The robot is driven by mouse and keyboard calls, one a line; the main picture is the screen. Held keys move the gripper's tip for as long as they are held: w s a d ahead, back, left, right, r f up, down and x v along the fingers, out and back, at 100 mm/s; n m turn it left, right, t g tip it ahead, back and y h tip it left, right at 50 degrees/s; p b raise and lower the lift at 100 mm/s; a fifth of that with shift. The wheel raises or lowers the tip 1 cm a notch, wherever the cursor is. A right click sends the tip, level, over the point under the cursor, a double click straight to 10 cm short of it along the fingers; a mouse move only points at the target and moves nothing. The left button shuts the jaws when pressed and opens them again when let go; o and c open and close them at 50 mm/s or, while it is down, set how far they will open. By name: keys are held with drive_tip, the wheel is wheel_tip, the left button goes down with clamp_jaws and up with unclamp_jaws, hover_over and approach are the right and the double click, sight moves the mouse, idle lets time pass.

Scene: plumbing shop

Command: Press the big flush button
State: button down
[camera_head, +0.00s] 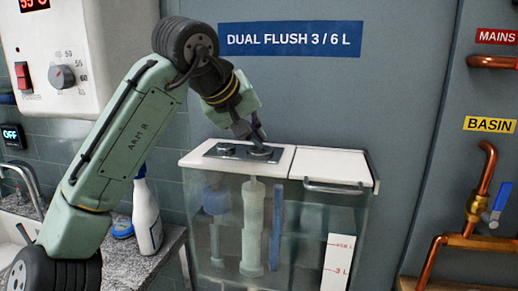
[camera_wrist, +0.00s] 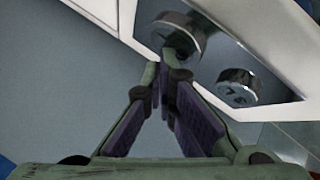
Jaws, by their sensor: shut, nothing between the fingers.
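The big flush button (camera_head: 260,151) is a round metal disc at the right of a dark plate on the cistern's white lid. In the wrist view it is the larger disc (camera_wrist: 182,28), at the top. A smaller round button (camera_head: 226,148) sits to its left on the plate; it also shows in the wrist view (camera_wrist: 238,88). My gripper (camera_head: 261,139) is shut and empty, pointing down at the big button. In the wrist view its fingertips (camera_wrist: 165,68) meet at that button's near edge. I cannot tell whether they touch it.
The clear cistern (camera_head: 225,235) shows its inner valve parts. A second white lid (camera_head: 328,166) with a metal handle lies to the right. A white spray bottle (camera_head: 146,217) stands on the counter at left. Copper pipes (camera_head: 467,241) with a blue valve handle (camera_head: 491,217) are at far right.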

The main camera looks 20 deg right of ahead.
sight(256, 149)
drive_tip(key=shift+f, duration=0.2)
idle(0.4)
drive_tip(key=shift+r, duration=0.1)
drive_tip(key=shift+r+p, duration=0.5)
drive_tip(key=shift+p, duration=0.05)
wheel_tip(256, 149, up, 6)
drive_tip(key=p, duration=0.5)
idle(0.8)
